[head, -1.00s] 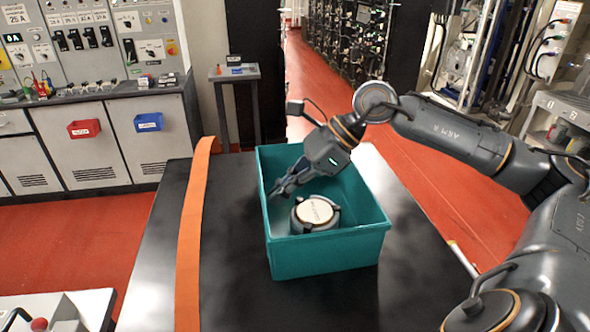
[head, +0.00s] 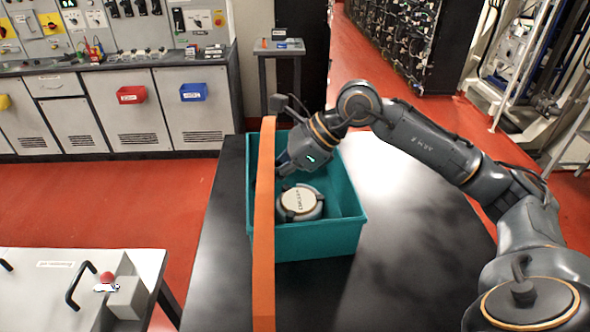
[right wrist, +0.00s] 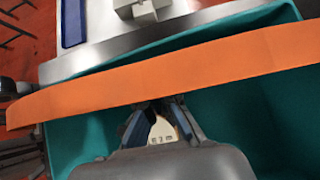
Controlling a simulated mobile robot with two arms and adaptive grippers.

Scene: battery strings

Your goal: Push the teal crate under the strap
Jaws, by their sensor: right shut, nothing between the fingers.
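The teal crate (head: 315,241) stands on the black table, its left end crossed by the orange strap (head: 264,235). Most of the crate lies to the right of the strap. In the right wrist view the strap (right wrist: 120,82) spans above the crate (right wrist: 225,112), with a strip of teal beyond it. My right gripper (head: 281,168) is shut and empty, reaching down inside the crate near its left side; the strap partly hides its tips. In the wrist view its fingers (right wrist: 161,104) meet by the strap's edge. My left gripper is out of view.
A round device with a pale lid (head: 299,201) sits inside the crate. The black table (head: 420,250) is clear to the right of the crate and on the strap's left. A light bench with a red knob (head: 106,278) stands at the lower left.

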